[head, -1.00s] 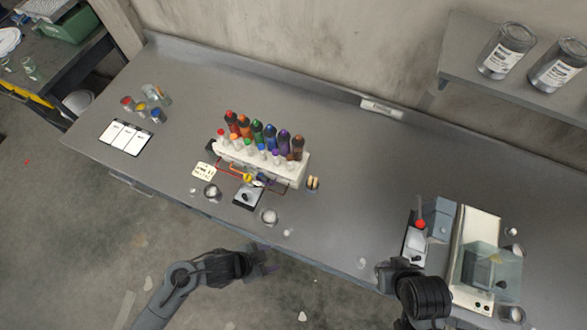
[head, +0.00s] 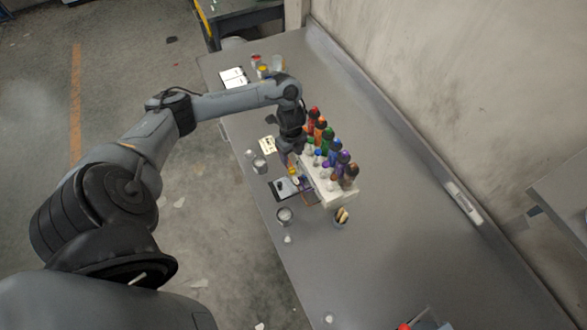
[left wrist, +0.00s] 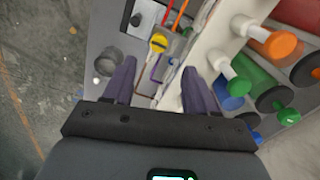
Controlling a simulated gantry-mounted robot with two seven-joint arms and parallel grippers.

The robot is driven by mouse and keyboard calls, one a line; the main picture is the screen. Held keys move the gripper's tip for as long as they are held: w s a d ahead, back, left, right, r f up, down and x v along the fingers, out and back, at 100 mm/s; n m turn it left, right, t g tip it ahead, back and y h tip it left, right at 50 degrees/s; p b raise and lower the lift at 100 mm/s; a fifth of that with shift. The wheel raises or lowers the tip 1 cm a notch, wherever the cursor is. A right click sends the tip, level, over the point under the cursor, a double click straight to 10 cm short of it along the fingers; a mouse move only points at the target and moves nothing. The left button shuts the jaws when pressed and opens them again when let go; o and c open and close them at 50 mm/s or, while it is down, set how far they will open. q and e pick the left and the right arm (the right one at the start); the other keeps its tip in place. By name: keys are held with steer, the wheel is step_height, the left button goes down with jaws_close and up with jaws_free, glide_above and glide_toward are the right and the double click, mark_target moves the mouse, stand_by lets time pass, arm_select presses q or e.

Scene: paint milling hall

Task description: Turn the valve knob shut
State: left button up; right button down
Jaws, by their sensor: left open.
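A small yellow knob (head: 293,172) sits on thin coloured lines in front of the white paint-bottle rack (head: 338,194). I take it to be the valve knob. In the left wrist view the yellow knob (left wrist: 158,42) lies just beyond and between my fingertips, not touching them. My left gripper (left wrist: 159,66) is open and empty, with its two purple fingers apart. In the head view the gripper end (head: 296,162) is over the rack's front left, and its fingers are hard to make out. My right gripper is not in view.
Several coloured bottles (head: 327,138) stand on the rack, close to the gripper; green (left wrist: 243,86) and orange (left wrist: 283,46) caps show at right. A dark pad (head: 283,189), small cups (head: 285,216) and a white card (head: 268,145) lie nearby. The bench right of the rack is clear.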

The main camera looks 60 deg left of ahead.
mark_target(292, 170)
arm_select(q)
step_height(292, 170, down, 9)
steer(key=shift+f, duration=0.1)
stand_by(0.4)
steer(key=c, duration=1.1)
steer(key=shift+o, duration=0.2)
